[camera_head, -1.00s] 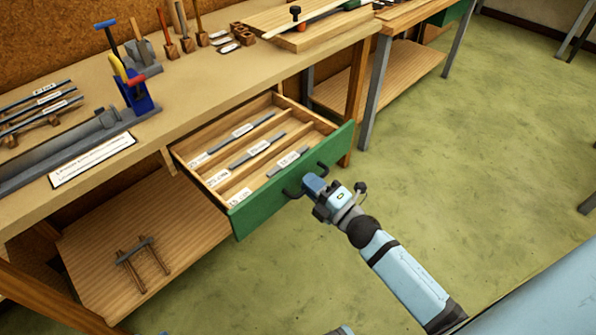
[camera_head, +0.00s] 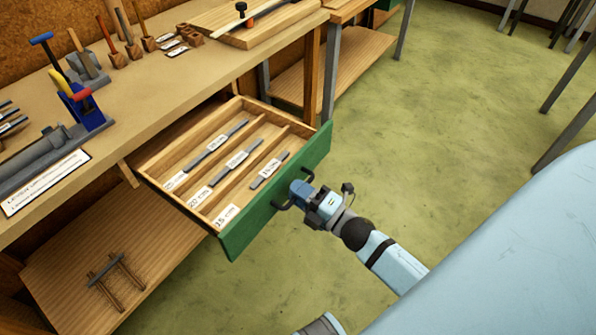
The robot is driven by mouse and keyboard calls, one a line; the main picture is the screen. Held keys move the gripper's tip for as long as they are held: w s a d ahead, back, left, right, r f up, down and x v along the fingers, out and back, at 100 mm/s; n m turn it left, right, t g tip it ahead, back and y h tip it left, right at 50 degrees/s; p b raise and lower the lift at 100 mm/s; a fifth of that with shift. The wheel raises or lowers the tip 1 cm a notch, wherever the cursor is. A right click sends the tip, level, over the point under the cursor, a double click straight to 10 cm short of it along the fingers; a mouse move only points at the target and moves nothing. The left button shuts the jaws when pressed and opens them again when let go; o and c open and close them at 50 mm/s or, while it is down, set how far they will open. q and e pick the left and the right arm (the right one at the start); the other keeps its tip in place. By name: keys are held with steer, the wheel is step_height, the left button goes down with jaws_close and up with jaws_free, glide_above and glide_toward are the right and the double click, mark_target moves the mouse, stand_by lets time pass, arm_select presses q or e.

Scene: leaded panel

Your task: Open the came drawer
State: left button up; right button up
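The came drawer (camera_head: 276,203) has a green front and a pale wood inside, and it stands well out from under the bench. Dividers split it into long compartments holding grey came strips (camera_head: 216,146) with white length labels. Its dark handle (camera_head: 280,206) is on the green front. My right gripper (camera_head: 300,191) is at the handle, its blue fingers around the middle of the bar and hiding that part; it looks shut on it.
The workbench top (camera_head: 135,105) holds a blue-framed tool (camera_head: 85,108), several hand tools and a wooden board (camera_head: 250,25). A lower shelf (camera_head: 150,240) carries a small wooden rack (camera_head: 118,275). The green floor (camera_head: 430,130) right of the drawer is clear; table legs stand at far right.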

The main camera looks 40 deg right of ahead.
steer(key=shift+o, duration=0.8)
steer(key=v, duration=1.4)
